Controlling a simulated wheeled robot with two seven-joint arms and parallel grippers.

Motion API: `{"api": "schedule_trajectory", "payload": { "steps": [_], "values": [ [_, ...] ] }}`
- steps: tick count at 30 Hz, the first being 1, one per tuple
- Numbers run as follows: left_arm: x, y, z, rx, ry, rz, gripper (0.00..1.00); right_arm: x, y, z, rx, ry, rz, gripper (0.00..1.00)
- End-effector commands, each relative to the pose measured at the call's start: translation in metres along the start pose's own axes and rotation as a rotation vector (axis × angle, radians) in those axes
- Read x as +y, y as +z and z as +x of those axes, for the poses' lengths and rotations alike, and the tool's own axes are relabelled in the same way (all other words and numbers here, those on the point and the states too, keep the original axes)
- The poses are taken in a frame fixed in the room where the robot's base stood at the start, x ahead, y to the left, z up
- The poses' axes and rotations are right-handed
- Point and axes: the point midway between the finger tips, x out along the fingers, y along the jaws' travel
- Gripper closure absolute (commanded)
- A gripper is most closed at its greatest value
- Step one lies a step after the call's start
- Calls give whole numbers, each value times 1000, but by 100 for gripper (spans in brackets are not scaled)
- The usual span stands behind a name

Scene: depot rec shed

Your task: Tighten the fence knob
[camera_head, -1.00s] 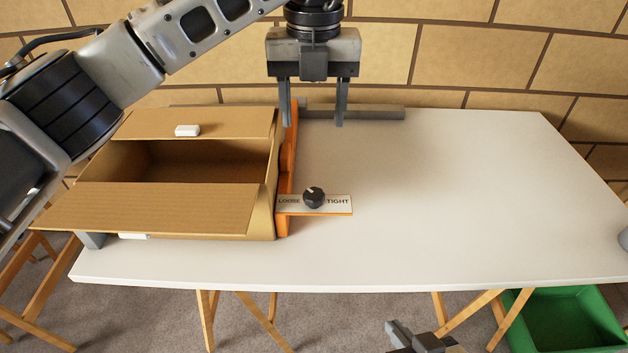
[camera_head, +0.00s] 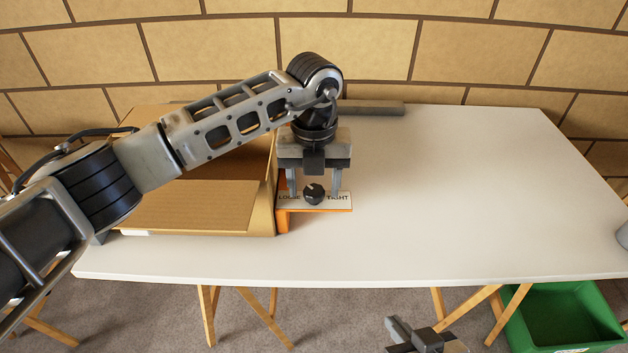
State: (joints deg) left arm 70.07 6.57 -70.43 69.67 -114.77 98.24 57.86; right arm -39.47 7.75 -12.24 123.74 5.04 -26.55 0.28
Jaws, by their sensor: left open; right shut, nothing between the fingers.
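The fence knob (camera_head: 314,194) is a small round black knob on a white plate (camera_head: 345,201) marked LOOSE on the left and TIGHT on the right. Its pale pointer mark shows near the top, leaning slightly left. The plate sits at the front end of the orange fence (camera_head: 283,220). My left gripper (camera_head: 315,190) points down over the knob, open, with one finger on each side of it in the picture; contact cannot be told. My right gripper (camera_head: 413,333) is shut and empty below the table's front edge.
An open cardboard box (camera_head: 190,205) stands against the fence's left side, partly hidden by my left arm. A grey bar (camera_head: 375,108) lies along the back of the white table (camera_head: 460,200). A green bin (camera_head: 565,320) stands on the floor at right.

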Motion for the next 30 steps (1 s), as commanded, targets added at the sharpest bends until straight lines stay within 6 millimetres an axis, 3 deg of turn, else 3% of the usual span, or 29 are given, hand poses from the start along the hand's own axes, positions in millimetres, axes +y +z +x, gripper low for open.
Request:
{"api": "schedule_trajectory", "payload": {
  "steps": [6,11,22,30],
  "values": [
    [0,0,0,0,0,0,47,0,0,0,-1,0,0,100],
    [0,0,0,0,0,0,89,0,1,0,-2,0,-1,100],
    [0,0,0,-1,0,43,89,0,4,2,-2,-2,2,100],
    [0,1,2,-2,0,209,89,0,9,8,9,-11,16,100]
  ]
}}
